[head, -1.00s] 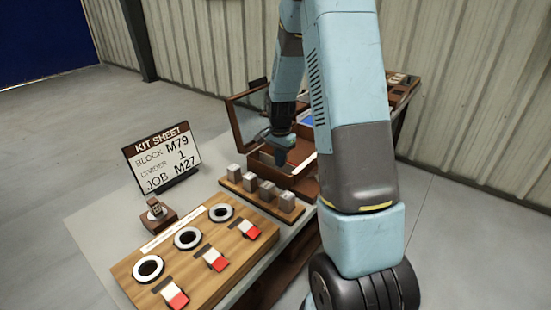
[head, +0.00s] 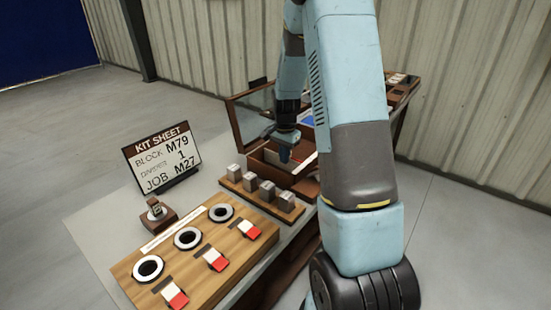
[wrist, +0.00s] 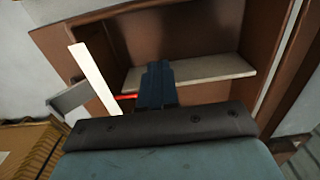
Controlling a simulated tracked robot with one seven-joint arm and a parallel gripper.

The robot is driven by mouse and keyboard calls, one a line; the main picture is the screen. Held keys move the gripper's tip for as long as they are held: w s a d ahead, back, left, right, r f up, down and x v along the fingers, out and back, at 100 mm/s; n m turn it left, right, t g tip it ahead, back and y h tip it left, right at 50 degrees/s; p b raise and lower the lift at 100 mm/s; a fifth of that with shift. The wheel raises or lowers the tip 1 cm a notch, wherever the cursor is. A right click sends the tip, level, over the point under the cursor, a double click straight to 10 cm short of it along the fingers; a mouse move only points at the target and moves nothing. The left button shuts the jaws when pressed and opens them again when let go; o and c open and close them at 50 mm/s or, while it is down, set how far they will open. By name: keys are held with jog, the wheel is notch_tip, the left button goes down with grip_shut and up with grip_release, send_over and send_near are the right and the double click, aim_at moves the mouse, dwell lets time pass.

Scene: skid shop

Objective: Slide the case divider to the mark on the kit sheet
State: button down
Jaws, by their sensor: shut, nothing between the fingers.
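The kit sheet (head: 162,158) stands upright on the table and reads BLOCK M79, DIVIDER 1, JOB M27. The brown case (head: 308,188) stands open behind the row of blocks, its lid raised. The divider (wrist: 192,72), a pale plate, spans the inside of the case in the wrist view. My gripper (wrist: 155,80) is shut and empty, its dark fingertips pointing down at the case beside the divider. I cannot tell whether they touch it. A white strip (wrist: 94,80) lies along the case edge, with a thin red line (wrist: 126,97) between it and the fingers. Marks on the strip are not readable.
Several grey blocks stand on a wooden rack (head: 283,213) in front of the case. A wooden board (head: 150,252) with rings and red-and-white tabs lies nearer. A small brown stand (head: 157,222) sits by the sheet. The raised glass lid (head: 248,120) borders the case's far-left side.

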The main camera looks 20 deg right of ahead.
jog(key=shift+w+d, duration=0.45)
jog(key=shift+d, duration=0.3)
jog(key=shift+w+d, duration=0.4)
jog(key=shift+d, duration=0.3)
dwell(0.8)
jog(key=shift+s+a, duration=0.25)
jog(key=shift+a, duration=0.1)
jog(key=shift+r, duration=0.1)
jog(key=shift+r, duration=3.9)
